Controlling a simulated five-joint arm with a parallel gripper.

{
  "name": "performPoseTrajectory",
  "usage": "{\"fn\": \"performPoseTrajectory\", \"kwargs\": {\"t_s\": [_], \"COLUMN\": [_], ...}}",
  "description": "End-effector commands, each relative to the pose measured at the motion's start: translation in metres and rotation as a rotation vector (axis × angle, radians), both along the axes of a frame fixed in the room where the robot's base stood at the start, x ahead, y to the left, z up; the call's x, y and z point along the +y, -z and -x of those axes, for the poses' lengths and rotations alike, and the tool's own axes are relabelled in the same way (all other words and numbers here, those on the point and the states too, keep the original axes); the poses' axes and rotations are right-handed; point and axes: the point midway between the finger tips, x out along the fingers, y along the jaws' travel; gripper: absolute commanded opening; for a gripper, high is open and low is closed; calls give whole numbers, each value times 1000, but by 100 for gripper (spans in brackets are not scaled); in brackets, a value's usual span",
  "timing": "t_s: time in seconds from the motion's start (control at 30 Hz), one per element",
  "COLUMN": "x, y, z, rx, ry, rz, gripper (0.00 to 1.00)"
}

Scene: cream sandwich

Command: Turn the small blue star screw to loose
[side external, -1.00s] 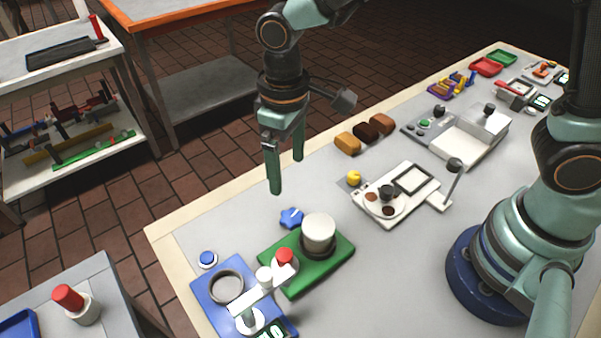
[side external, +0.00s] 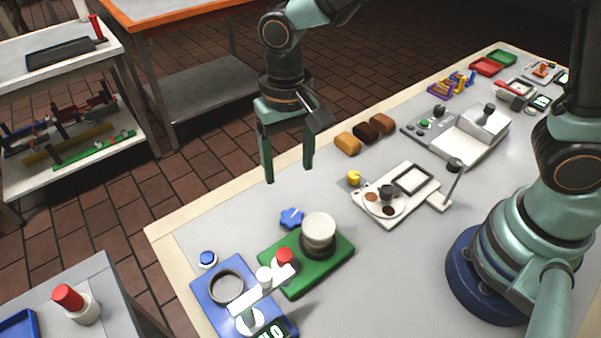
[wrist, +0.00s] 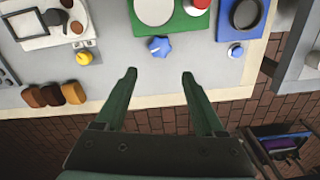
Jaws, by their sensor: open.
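The small blue star screw (side external: 291,217) sits at the back edge of the green base (side external: 335,262), which carries a white round top. In the wrist view the blue star screw (wrist: 159,46) lies ahead of the fingertips, roughly midway between them, with a lighter bar across its top. My gripper (side external: 289,173) is open and empty, pointing down above the table's back edge, behind and above the screw. It also shows in the wrist view (wrist: 159,73) with its two fingers spread apart. Nothing is between the fingers.
A yellow knob (side external: 354,179) stands beside the white plate device (side external: 404,211) to the right. A blue base with a ring (side external: 206,290) and a blue button (side external: 207,259) are at front left. Brown blocks (side external: 366,131) lie along the back edge. Bare table surrounds the screw's far side.

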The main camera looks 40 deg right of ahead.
Motion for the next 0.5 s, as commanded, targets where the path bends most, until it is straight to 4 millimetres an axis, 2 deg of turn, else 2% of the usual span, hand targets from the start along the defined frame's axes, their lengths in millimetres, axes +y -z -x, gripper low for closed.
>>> {"fn": "performPoseTrajectory", "kwargs": {"t_s": [0.1, 0.2, 0.37, 0.5], "x": [-1, -1, -2, -2], "y": [0, 0, 7, 26], "z": [0, 0, 0, 1], "rx": [0, 0, 2, 5], "ry": [174, 259, 298, 296], "rz": [0, 0, 2, 4], "gripper": [71, 71, 71, 71]}}
